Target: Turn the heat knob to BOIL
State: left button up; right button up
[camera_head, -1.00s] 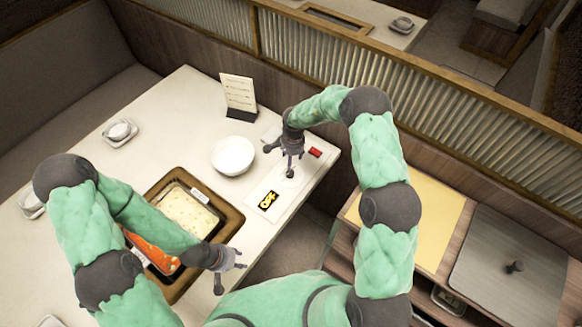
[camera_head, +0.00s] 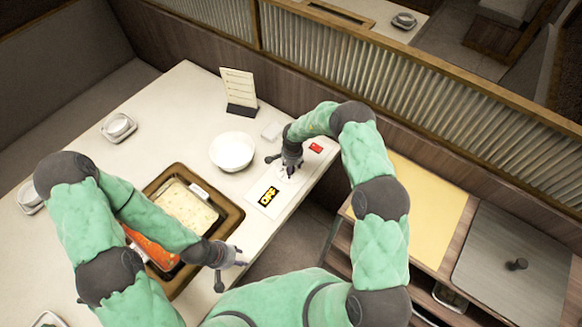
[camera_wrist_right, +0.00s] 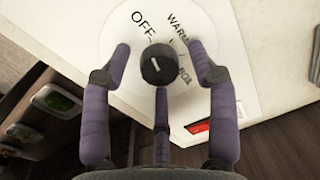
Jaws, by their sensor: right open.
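The heat knob (camera_wrist_right: 159,65) is a round black knob with a white pointer line, on a white panel (camera_wrist_right: 110,62) lettered OFF, WARM and BOIL. My right gripper (camera_wrist_right: 163,58) is open, its fingers spread around the knob with visible gaps on both sides. In the head view my right gripper (camera_head: 288,170) is over the panel and mostly hides the knob. A small black display (camera_head: 268,196) on the panel reads OFF in yellow. My left gripper (camera_head: 232,276) is open and empty, off the table's front edge beside the hot pot.
The hot pot (camera_head: 236,216) with pale and red broth sits left of the panel. A white bowl (camera_head: 232,151) and a menu stand (camera_head: 240,92) are behind it. A red piece (camera_head: 316,147) lies near the table's right edge. A wooden partition runs along the back.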

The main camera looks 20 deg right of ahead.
jog(key=c, duration=1.1)
jog(key=shift+c, duration=0.3)
